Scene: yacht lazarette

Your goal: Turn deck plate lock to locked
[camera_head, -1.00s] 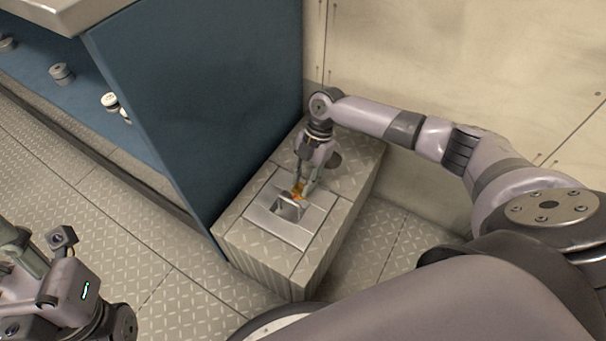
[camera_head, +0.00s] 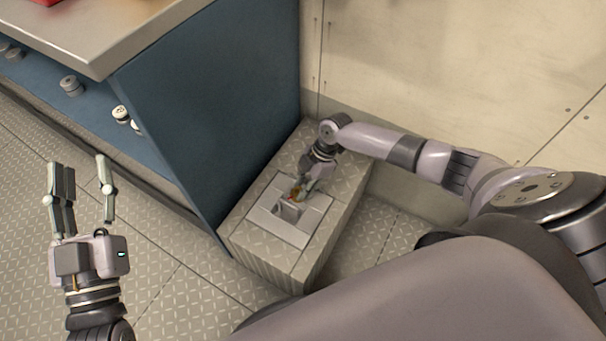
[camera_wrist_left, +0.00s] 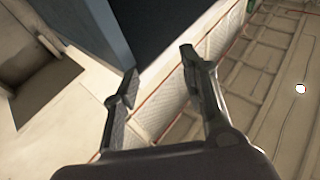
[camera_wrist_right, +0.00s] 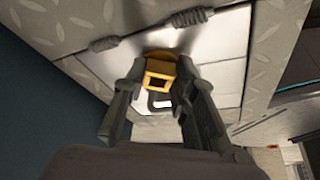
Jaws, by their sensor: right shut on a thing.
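The deck plate (camera_head: 303,229) is a light metal panel with a square recess, set in the top of a diamond-tread box. The lock (camera_wrist_right: 160,70) is a small yellow-orange piece at the plate. My right gripper (camera_wrist_right: 155,92) is shut on the lock, one finger on each side of it. In the head view my right gripper (camera_head: 298,192) reaches down to the edge of the recess and hides most of the lock. My left gripper (camera_head: 80,165) is open and empty over the floor at the left; its spread fingers also show in the left wrist view (camera_wrist_left: 158,75).
The tread-plate box (camera_head: 265,262) stands against a blue cabinet side (camera_head: 215,100) and a cream wall (camera_head: 450,70). Several small round fittings sit on a blue shelf at left, including one light fitting (camera_head: 121,113). The floor (camera_head: 170,270) in front is clear.

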